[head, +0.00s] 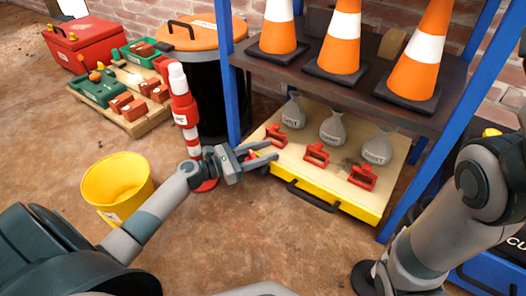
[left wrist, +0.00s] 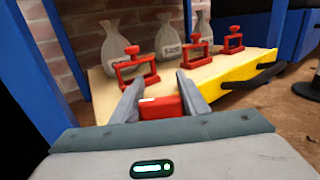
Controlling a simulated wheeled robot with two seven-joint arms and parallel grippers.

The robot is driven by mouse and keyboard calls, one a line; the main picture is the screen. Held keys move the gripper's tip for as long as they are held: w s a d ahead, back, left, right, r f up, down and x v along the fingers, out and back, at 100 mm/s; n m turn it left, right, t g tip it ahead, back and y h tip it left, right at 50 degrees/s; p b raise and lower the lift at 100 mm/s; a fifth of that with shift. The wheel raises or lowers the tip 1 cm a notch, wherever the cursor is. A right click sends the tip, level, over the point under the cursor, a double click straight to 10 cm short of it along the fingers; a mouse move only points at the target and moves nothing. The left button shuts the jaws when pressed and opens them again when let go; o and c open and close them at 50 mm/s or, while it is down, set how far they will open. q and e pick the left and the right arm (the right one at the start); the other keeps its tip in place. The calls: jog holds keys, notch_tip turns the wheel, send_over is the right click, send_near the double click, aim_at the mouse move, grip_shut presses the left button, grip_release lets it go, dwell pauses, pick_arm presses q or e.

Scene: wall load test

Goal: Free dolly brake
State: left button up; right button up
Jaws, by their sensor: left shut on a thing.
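The dolly (head: 345,202) is a low pale wooden platform with a yellow front edge and a black handle, under the shelf. Its yellow edge also shows in the left wrist view (left wrist: 225,80). My left gripper (head: 262,154) is at the dolly's near left corner. In the left wrist view its two grey fingers are closed on a small red block (left wrist: 160,107) with a pale label, which looks like the brake lever. In the head view the fingers mostly hide this block. My right arm shows at the right, but its gripper is out of view.
Grey sacks (head: 333,128) and red clamps (head: 316,154) stand on the dolly. Orange cones (head: 342,38) stand on the shelf (head: 350,85) between blue posts. A yellow bucket (head: 117,180) is left. Open floor lies in front.

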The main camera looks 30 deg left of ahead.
pick_arm(q)
jog(key=shift+s+d+m+g+h, duration=0.1)
jog(key=shift+d+m+g+h, duration=0.1)
jog(key=shift+m+g+h, duration=0.45)
jog(key=o, duration=1.1)
jog(key=shift+c, duration=0.2)
